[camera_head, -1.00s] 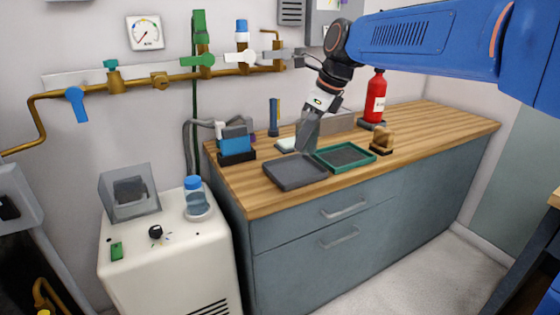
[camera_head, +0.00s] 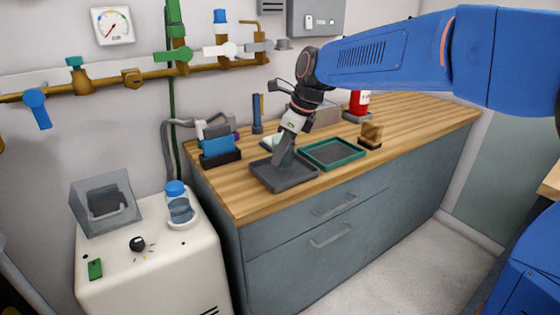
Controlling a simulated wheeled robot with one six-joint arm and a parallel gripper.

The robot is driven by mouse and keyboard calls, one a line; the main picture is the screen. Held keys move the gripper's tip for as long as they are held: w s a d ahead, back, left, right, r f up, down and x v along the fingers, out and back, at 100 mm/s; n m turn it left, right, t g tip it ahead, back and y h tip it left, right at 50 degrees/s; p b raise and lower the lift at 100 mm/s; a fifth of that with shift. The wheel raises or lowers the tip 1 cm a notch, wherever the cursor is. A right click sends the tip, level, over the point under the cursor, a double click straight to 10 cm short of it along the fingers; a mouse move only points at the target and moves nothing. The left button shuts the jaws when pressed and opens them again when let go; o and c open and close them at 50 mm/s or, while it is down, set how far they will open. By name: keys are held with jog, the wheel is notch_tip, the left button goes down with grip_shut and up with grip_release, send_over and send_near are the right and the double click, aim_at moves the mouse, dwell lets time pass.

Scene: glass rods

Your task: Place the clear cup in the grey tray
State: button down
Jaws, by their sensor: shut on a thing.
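The grey tray (camera_head: 285,186) lies on the wooden counter near its front left part. My gripper (camera_head: 281,163) points down over the tray, with its fingertips low, inside the tray's outline. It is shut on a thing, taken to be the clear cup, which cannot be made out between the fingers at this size. I see no clear cup standing elsewhere on the counter. Whether the held thing touches the tray floor, I cannot tell.
A green-rimmed tray (camera_head: 333,154) sits just right of the grey tray. A blue and black block (camera_head: 219,150) stands to the left, a brown block (camera_head: 370,135) to the right. A red cylinder (camera_head: 359,103) is behind. A blue-capped bottle (camera_head: 179,205) stands on the white cabinet.

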jog(key=shift+f, duration=1.15)
jog(key=shift+f, duration=0.1)
jog(key=c, duration=1.8)
grip_release()
jog(key=shift+o, duration=0.2)
jog(key=v, duration=1.1)
jog(key=s+d+f+n+t, duration=0.1)
jog(key=s+d+n, duration=0.4)
jog(key=s+d, duration=0.3)
jog(key=s+d+f+n+t+h, duration=0.2)
jog(key=s+d+f+n+h, duration=0.2)
jog(key=s+d+f+n, duration=1.2)
jog(key=s+d, duration=0.2)
jog(key=s, duration=0.2)
jog(key=shift+s+f+n, duration=0.15)
jog(key=shift+f+n, duration=0.15)
jog(key=shift+f, duration=0.1)
